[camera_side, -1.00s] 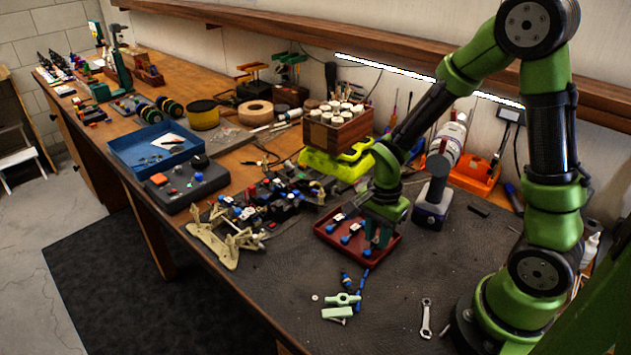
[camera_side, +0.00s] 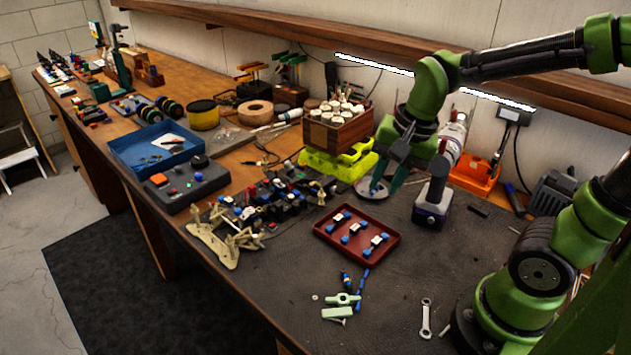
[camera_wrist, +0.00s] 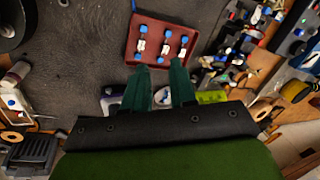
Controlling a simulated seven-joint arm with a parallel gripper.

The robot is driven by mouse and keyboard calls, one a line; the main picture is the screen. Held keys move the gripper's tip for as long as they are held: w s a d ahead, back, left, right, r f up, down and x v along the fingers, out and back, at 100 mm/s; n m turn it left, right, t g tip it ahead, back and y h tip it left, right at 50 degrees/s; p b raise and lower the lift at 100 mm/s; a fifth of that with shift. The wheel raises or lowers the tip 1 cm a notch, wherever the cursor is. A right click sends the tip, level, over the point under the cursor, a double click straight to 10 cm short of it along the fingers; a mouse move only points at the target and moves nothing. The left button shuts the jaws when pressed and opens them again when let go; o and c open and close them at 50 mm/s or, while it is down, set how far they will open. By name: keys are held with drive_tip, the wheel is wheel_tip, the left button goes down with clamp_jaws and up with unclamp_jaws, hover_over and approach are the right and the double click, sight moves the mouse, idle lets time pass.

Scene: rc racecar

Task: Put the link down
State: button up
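The dark red tray (camera_side: 330,236) lies on the bench mat, and it also shows at the top of the wrist view (camera_wrist: 131,42). Three links with white middles and blue ends lie in it: a back-left link (camera_side: 340,217), a middle link (camera_side: 352,228) and a front-right link (camera_side: 375,240). They lie apart from each other. My gripper (camera_side: 383,190) is raised behind the tray, over a round pale dish (camera_side: 366,191). Its teal fingers are spread, and in the wrist view (camera_wrist: 163,72) nothing shows between the fingertips.
A purple-and-grey power tool (camera_side: 432,208) stands right of the dish. A wooden box of white bottles (camera_side: 340,130) sits on a yellow-green stand behind. Black suspension parts (camera_side: 270,200) lie left of the tray. Pale green parts (camera_side: 340,310) and a wrench (camera_side: 426,318) lie in front.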

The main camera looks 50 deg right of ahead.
drive_tip(key=s+a+r+n+t+y, duration=0.1)
drive_tip(key=s+a+r+n+t, duration=0.2)
drive_tip(key=n, duration=0.5)
wheel_tip(320, 180, up, 3)
drive_tip(key=shift+s+a+f+n+t, duration=0.2)
drive_tip(key=shift+s+n+t, duration=0.15)
drive_tip(key=shift+t, duration=0.35)
